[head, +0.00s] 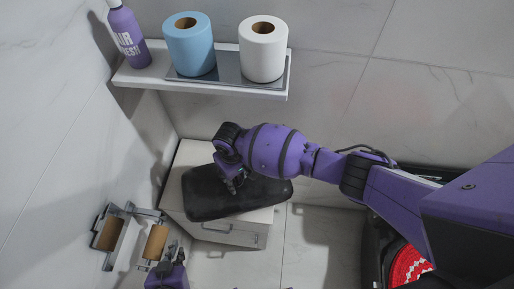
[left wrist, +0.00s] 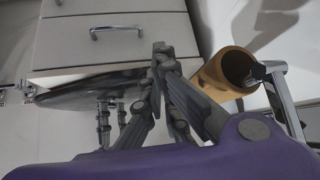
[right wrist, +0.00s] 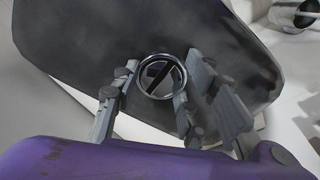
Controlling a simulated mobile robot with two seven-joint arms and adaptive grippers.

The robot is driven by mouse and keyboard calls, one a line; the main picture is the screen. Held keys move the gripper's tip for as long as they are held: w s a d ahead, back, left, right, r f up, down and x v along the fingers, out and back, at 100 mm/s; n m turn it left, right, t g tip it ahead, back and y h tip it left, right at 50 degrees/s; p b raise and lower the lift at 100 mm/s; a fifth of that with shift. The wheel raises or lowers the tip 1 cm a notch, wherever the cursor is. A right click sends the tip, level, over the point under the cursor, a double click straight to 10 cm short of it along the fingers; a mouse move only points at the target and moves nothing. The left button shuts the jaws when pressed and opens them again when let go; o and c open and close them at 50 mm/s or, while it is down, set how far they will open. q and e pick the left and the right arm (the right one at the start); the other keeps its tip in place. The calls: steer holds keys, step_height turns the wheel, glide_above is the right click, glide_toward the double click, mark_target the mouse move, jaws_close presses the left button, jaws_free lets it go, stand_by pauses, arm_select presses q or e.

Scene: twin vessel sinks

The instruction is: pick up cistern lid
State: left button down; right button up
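The cistern lid appears to be the black rounded slab (head: 215,200) lying over the white cabinet in the head view. In the right wrist view its dark surface (right wrist: 90,40) fills most of the picture, with a round chrome button (right wrist: 163,76) in it. My right gripper (right wrist: 150,90) is open, its fingers on either side of the button; I cannot tell if they touch the lid. In the head view it sits over the lid, partly hidden by its own wrist. My left gripper (left wrist: 163,62) looks shut and empty, fingertips together, below the cabinet front and beside a cardboard roll.
The white cabinet (head: 230,232) has drawer handles. Cardboard rolls (head: 155,242) hang on wall holders at the lower left. A shelf (head: 150,78) above carries a purple spray bottle (head: 128,38), a blue roll (head: 190,48) and a white roll (head: 262,55).

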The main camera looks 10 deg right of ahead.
steer(key=shift+w+r, duration=0.15)
steer(key=shift+w, duration=0.15)
jaws_close()
